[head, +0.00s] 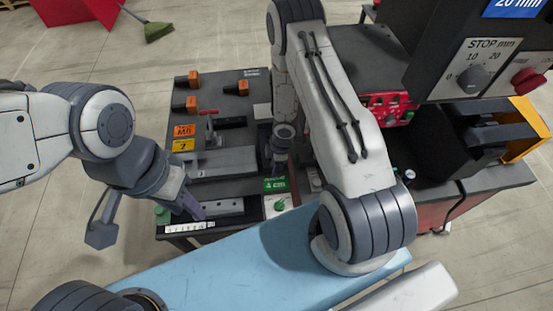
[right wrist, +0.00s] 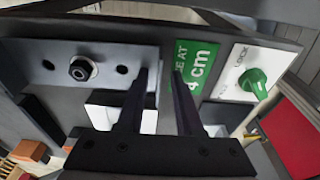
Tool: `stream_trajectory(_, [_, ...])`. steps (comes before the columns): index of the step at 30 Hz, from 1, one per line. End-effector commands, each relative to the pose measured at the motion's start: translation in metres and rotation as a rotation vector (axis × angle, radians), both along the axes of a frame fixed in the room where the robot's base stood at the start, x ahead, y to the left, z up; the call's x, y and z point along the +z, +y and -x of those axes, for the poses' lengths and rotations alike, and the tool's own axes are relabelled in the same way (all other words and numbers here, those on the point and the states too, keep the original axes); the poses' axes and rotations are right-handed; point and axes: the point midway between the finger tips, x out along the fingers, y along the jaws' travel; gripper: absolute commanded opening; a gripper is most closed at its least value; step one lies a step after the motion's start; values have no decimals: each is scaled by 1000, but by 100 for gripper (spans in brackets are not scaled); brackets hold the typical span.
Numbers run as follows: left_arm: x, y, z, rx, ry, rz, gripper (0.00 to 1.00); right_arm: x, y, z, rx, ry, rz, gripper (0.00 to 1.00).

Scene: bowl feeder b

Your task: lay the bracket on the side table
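A grey metal plate (right wrist: 45,68) with holes and a dark bolt fills the left of the right wrist view; I cannot tell whether it is the bracket. My right gripper (right wrist: 163,75) points at its right end, with a gap between the fingers and nothing clearly held. One finger overlaps the plate's end; contact is unclear. In the head view this gripper (head: 281,160) is small above the green label. My left gripper (head: 197,212) is low beside a grey bar with holes (head: 228,206); its finger gap is hidden. I cannot identify the side table with certainty.
The dark worktop (head: 232,88) carries several orange-and-black blocks (head: 186,103). A green "4 cm" label (head: 275,184) and green knob (head: 279,205) are at its front. A dark machine with a STOP panel (head: 484,62) stands right. Open floor lies left, with a broom (head: 157,31).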

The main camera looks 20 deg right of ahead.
Motion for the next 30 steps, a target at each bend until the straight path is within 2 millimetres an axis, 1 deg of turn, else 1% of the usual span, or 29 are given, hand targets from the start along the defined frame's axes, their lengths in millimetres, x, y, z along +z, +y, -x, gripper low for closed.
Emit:
stream_trajectory(1, [8, 0, 0, -1, 0, 0, 40, 9, 0, 0, 1, -1, 0, 35])
stream_trajectory(5, [18, 0, 0, -3, 0, 0, 40, 32, -3, 0, 2, -3, 1, 35])
stream_trajectory(10, [42, 0, 0, -6, -1, 0, 40, 75, -8, 2, 1, -3, 1, 35])
stream_trajectory(15, [63, 0, 0, -7, -1, 0, 40, 108, -13, 4, 0, -1, 0, 35])
stream_trajectory(18, [71, 0, 0, -7, -1, 0, 40, 120, -15, 5, 1, -1, 0, 35])
stream_trajectory(22, [75, 0, 0, -6, -1, 0, 40, 128, -16, 4, 0, -2, 3, 35])
stream_trajectory(23, [76, 0, 0, -6, -1, 0, 40, 131, -16, 3, -3, -6, 7, 35])
stream_trajectory(25, [76, 0, 0, -5, 0, 0, 40, 143, -14, -5, -17, -26, 32, 35])
stream_trajectory(26, [76, 0, 0, -5, 0, 0, 40, 151, -13, -10, -29, -39, 50, 35])
stream_trajectory(28, [75, 0, 0, -5, 0, 0, 40, 178, -7, -24, -70, -85, 105, 35])
stream_trajectory(29, [75, 0, 0, -5, 0, 0, 40, 193, -3, -29, -95, -106, 130, 35])
stream_trajectory(30, [75, 0, 0, -5, 0, 0, 40, 216, 4, -35, -135, -135, 164, 35])
